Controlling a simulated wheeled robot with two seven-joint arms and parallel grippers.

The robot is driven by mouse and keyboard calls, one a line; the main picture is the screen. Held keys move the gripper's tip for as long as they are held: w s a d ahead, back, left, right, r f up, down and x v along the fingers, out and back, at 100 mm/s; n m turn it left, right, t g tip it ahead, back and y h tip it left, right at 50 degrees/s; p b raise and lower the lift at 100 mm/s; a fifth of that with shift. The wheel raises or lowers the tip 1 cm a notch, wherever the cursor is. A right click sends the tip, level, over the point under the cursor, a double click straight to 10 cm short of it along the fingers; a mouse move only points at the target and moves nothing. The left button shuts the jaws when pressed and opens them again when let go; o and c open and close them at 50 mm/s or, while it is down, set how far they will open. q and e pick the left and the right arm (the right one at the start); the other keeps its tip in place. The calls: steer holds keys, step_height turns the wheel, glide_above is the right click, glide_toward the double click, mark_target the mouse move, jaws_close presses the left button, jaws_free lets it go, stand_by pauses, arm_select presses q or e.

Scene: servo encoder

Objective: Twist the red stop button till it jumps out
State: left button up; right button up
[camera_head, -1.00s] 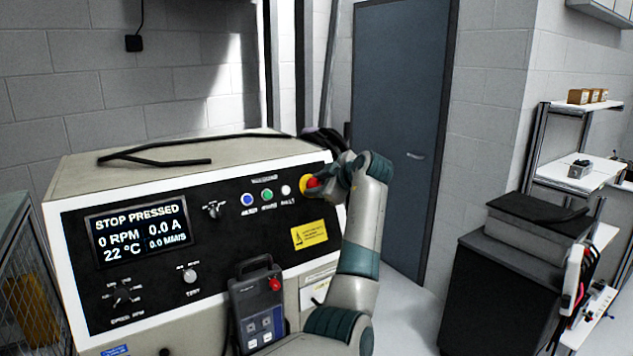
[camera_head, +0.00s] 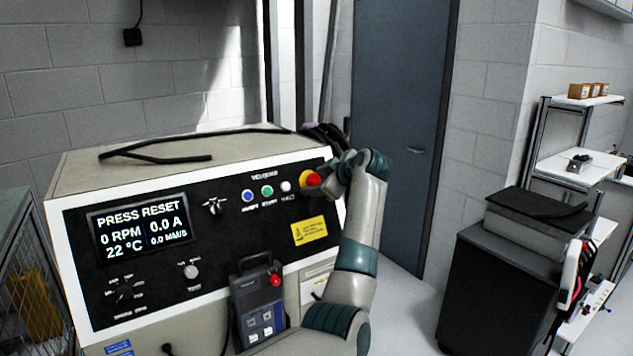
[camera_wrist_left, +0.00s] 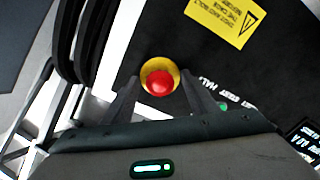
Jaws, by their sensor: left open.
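The red stop button (camera_head: 313,180) sits on a yellow base at the upper right of the black control panel (camera_head: 240,228). In the left wrist view the red button (camera_wrist_left: 159,82) shows whole, with its yellow ring around it. My left gripper (camera_wrist_left: 160,98) is open, its dark fingers on either side of the button; I cannot tell whether they touch it. In the head view my left wrist and gripper (camera_head: 330,177) are right at the button and partly cover its base. The panel screen (camera_head: 142,226) reads PRESS RESET, 0 RPM. My right gripper is not in view.
Blue (camera_head: 248,195), green and white buttons stand in a row left of the stop button. A handheld box (camera_head: 259,308) with a red knob hangs on the panel front. A dark cabinet (camera_head: 487,290) stands at the right, a wire cage at the left.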

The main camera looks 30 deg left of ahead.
arm_select(q)
steer(key=shift+d+r, duration=0.1)
steer(key=shift+d, duration=0.05)
steer(key=v, duration=0.6)
steer(key=shift+s+d+p, duration=0.25)
steer(key=shift+d+p, duration=0.05)
stand_by(0.4)
stand_by(0.4)
